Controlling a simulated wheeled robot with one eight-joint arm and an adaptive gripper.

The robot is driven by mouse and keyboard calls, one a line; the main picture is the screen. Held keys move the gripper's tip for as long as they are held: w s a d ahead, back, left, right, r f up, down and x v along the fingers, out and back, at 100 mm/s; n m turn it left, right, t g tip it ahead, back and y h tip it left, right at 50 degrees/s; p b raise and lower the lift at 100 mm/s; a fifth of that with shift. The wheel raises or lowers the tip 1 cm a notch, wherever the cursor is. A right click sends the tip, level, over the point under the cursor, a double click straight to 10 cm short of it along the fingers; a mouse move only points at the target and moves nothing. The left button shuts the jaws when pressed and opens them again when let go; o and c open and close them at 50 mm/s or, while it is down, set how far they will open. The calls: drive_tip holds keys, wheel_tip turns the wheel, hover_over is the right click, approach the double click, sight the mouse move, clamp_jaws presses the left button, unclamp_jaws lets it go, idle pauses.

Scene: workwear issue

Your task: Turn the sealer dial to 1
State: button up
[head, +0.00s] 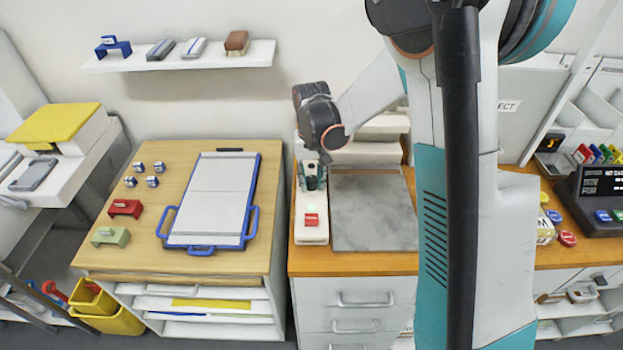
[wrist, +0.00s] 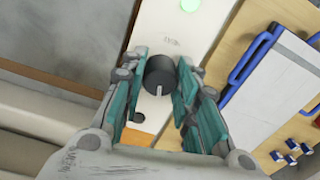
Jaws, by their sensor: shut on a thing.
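The sealer's dial (wrist: 159,76) is a dark round knob with a pale pointer line, on a white panel (wrist: 178,28). In the wrist view it sits between the two teal fingers of my gripper (wrist: 161,86), which is shut on it. The pointer line runs toward the bottom of the wrist view. I cannot read any number around the dial. In the head view my gripper (head: 313,182) is over the far part of the white sealer panel (head: 311,236), and hides the dial there.
A grey plate (head: 372,212) lies right of the panel on the wooden counter. A blue-framed board (head: 214,195) lies on the table to the left, with several small blocks beside it. A wall shelf (head: 180,57) with small tools is above. My arm hides part of the right side.

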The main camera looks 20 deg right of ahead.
sight(312, 179)
drive_tip(key=n, duration=0.5)
drive_tip(key=shift+b, duration=0.3)
idle(0.4)
drive_tip(key=o, duration=1.1)
wheel_tip(312, 179, up, 12)
